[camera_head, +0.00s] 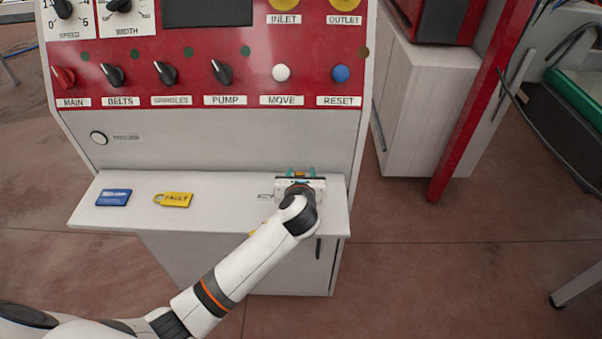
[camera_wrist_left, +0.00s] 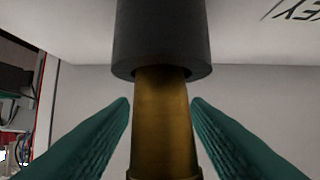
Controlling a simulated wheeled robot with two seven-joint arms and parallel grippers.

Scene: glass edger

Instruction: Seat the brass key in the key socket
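The brass key (camera_wrist_left: 163,120) is a brass shaft between my left fingers in the left wrist view. A dark grey cylinder (camera_wrist_left: 163,40) covers its upper end in the picture; I cannot tell what that cylinder is. My left gripper (camera_wrist_left: 160,104) has teal fingers, one on each side of the brass, with narrow gaps visible. In the head view, my left gripper (camera_head: 301,173) is over the right end of the shelf, with a bit of brass (camera_head: 300,174) between its fingers. A round keyhole-like fitting (camera_head: 98,138) is on the panel at left; I cannot confirm it is the key socket.
The white shelf (camera_head: 235,215) holds a blue card (camera_head: 113,197) and a yellow FAULT tag (camera_head: 173,199). The red control panel (camera_head: 135,75) with knobs and buttons rises behind. A red post (camera_head: 470,110) stands to the right. The shelf's middle is mostly free.

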